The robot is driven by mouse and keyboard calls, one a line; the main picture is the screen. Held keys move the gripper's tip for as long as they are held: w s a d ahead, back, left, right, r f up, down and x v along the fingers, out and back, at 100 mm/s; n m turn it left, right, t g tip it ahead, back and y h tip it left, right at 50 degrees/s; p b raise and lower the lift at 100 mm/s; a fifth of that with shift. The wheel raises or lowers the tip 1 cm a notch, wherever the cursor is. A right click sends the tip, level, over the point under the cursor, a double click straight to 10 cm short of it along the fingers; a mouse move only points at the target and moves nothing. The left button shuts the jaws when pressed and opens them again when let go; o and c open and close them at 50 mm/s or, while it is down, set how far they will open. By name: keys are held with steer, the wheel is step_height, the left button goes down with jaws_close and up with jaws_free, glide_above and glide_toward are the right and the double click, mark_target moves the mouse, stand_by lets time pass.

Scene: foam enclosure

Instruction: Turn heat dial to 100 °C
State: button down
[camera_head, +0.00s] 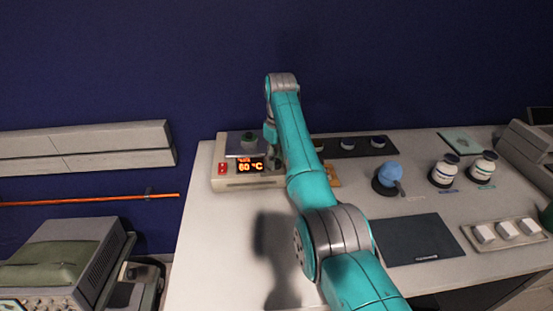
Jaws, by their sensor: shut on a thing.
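The heater (230,183) is a pale box at the back left of the table. Its orange display (250,166) seems to read 60 °C, though the first digit is small and blurred. A red switch (222,169) is left of the display. My gripper (273,163) points down at the heater's front, just right of the display. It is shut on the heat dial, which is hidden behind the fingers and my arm.
A blue round flask (390,174) sits on a dark stand right of my arm. Two white jars (445,172) (482,168) stand further right. A dark mat (415,239) and a tray of white blocks (471,231) are in front. The table's front left is clear.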

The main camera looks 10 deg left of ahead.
steer(key=m, duration=0.5)
steer(key=shift+m, duration=0.4)
steer(key=m, duration=0.6)
steer(key=shift+s, duration=0.1)
steer(key=m, duration=0.5)
steer(key=shift+m+t, duration=0.3)
steer(key=shift+t, duration=0.1)
steer(key=m, duration=0.5)
steer(key=shift+m, duration=0.4)
steer(key=shift+f, duration=0.1)
steer(key=c, duration=0.8)
jaws_free()
